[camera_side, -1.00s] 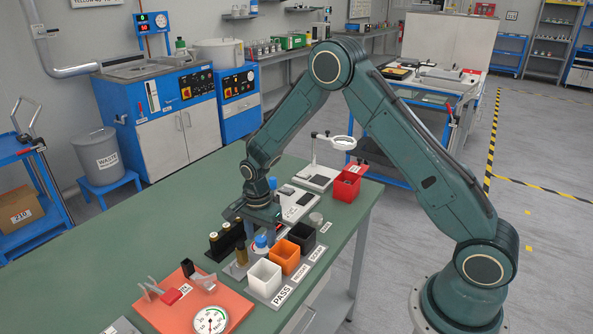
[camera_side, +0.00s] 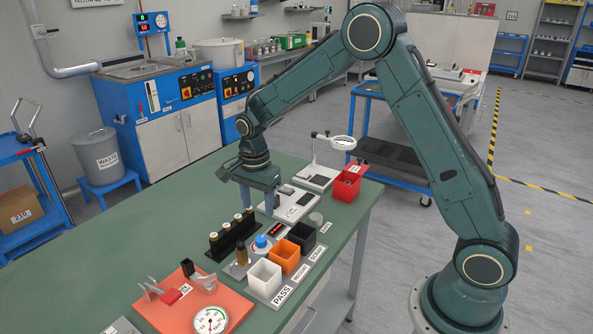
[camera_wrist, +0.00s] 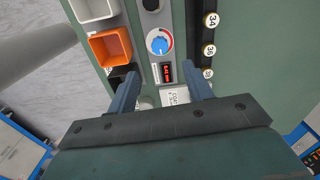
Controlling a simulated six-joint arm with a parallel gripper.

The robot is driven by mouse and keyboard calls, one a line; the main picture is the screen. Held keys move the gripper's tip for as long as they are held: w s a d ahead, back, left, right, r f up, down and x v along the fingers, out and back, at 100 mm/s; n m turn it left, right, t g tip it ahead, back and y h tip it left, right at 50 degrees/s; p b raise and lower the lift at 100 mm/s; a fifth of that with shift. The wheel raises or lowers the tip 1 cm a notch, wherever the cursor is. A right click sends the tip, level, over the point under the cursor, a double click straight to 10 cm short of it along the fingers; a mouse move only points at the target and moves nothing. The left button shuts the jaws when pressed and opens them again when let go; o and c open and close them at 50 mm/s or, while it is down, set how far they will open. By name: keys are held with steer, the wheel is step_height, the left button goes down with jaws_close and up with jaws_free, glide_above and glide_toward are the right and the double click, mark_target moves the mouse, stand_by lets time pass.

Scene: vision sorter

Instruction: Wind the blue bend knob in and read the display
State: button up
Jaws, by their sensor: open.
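The blue bend knob (camera_side: 261,242) sits on a round dial on the grey fixture, and its top is bare in the wrist view (camera_wrist: 159,44). The dial has a red and blue ring and a white pointer mark. The small black display (camera_side: 275,229) next to it shows red digits, also in the wrist view (camera_wrist: 167,72), too small to read surely. A dark cylinder with a gold top (camera_side: 241,254) stands upright beside the knob. My gripper (camera_side: 258,206) is open and empty, raised above the display end of the fixture; its fingers (camera_wrist: 161,74) point down, apart from the knob.
White (camera_side: 265,279), orange (camera_side: 284,256) and black (camera_side: 302,237) bins stand in a row by the fixture. A black rack (camera_side: 231,238) holds numbered cylinders. An orange board (camera_side: 190,306) with a dial gauge (camera_side: 210,320) lies nearer. The table's left part is clear.

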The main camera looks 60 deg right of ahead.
steer(key=shift+r, duration=1.65)
steer(key=s+a+r+n+t, duration=0.1)
steer(key=s+r+n+t, duration=0.2)
steer(key=s+r+n, duration=0.8)
steer(key=s+r+n+t, duration=0.1)
steer(key=s+r+n, duration=0.1)
steer(key=s, duration=0.7)
steer(key=s+r+n+t, duration=0.1)
steer(key=s+n, duration=0.3)
steer(key=s, duration=0.5)
steer(key=shift+s+a+r+t, duration=0.2)
steer(key=shift+a+r+t, duration=0.1)
steer(key=shift+r, duration=0.45)
steer(key=shift+w, duration=0.1)
